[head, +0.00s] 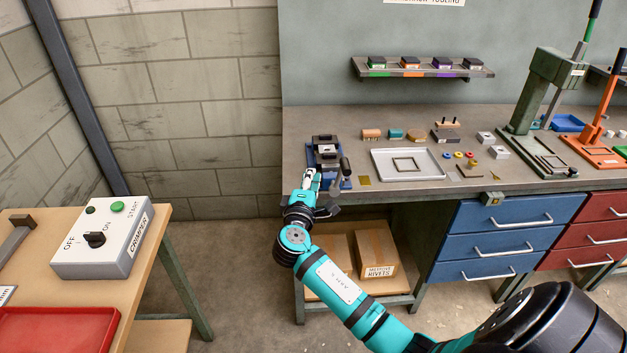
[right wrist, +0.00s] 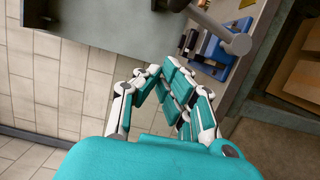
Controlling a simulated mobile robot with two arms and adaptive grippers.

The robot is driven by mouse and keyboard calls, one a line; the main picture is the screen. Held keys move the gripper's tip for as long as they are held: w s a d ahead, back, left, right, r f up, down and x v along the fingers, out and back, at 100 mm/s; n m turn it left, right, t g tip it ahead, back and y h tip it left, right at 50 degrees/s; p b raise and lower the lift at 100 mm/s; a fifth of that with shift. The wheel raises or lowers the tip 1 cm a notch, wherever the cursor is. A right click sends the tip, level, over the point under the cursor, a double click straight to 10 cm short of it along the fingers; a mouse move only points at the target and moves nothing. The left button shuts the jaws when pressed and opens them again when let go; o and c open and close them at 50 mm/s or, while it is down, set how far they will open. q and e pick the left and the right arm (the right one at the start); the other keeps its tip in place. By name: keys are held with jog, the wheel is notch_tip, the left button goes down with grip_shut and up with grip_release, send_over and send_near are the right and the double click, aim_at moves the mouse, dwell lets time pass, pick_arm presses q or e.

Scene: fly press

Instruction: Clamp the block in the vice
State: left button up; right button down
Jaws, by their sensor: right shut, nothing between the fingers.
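The blue vice (head: 313,158) with dark jaws stands at the left end of the workbench. A pale grey block (head: 326,150) seems to sit between its jaws; I cannot tell how tightly. A grey bar with a round knob (head: 345,166) sticks out at the vice's front. In the right wrist view the blue vice (right wrist: 213,47) and the round knob (right wrist: 238,43) show at the top right. My right gripper (head: 311,175) is shut and empty at the bench's front left edge, beside the vice. Its closed fingers (right wrist: 184,72) appear apart from the knob. My left gripper is out of view.
Right of the vice lie a white tray (head: 435,168) with a square frame and several small parts. A green press (head: 545,95) stands farther right. A control box (head: 103,240) sits on the wooden table at left. The floor between is clear.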

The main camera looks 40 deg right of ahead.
jog(key=s+b+v, duration=0.1)
jog(key=b+v, duration=0.1)
jog(key=v, duration=0.5)
pick_arm(q)
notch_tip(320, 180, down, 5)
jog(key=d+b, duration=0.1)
jog(key=b, duration=0.2)
pick_arm(e)
jog(key=w+a+r+m+g+h, duration=0.2)
jog(key=w+r+m+g, duration=0.3)
jog(key=m+g, duration=0.4)
jog(key=p, duration=0.4)
send_near(341, 158)
jog(key=x, duration=0.4)
jog(key=shift+w+d+f, duration=0.15)
jog(key=shift+d+f, duration=0.05)
jog(key=shift+d, duration=0.1)
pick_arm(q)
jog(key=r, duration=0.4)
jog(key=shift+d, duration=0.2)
pick_arm(e)
jog(key=shift+f, duration=0.1)
